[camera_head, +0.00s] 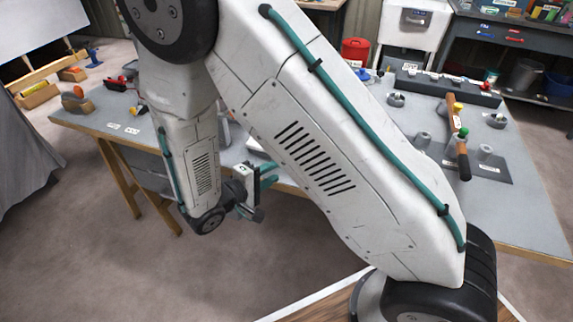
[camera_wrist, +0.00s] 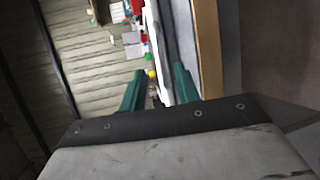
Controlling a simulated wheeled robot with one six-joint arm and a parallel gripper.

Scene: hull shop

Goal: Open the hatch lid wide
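My gripper (camera_head: 270,175) hangs at the front edge of the workbench, left of the big arm link. Its two teal fingers stand apart in the wrist view (camera_wrist: 158,72), so it is open. A white panel edge (camera_wrist: 158,45), possibly the hatch lid, runs up between and beyond the fingers in the wrist view. I cannot tell whether the fingers touch it. In the head view only a small pale piece (camera_head: 257,148) shows at the bench edge behind my gripper. My arm hides the rest, so the lid's angle, hinge and handle are unclear.
The grey workbench (camera_head: 530,205) spans behind my arm. A red bucket (camera_head: 356,50) stands behind. The floor in front (camera_head: 120,270) is clear.

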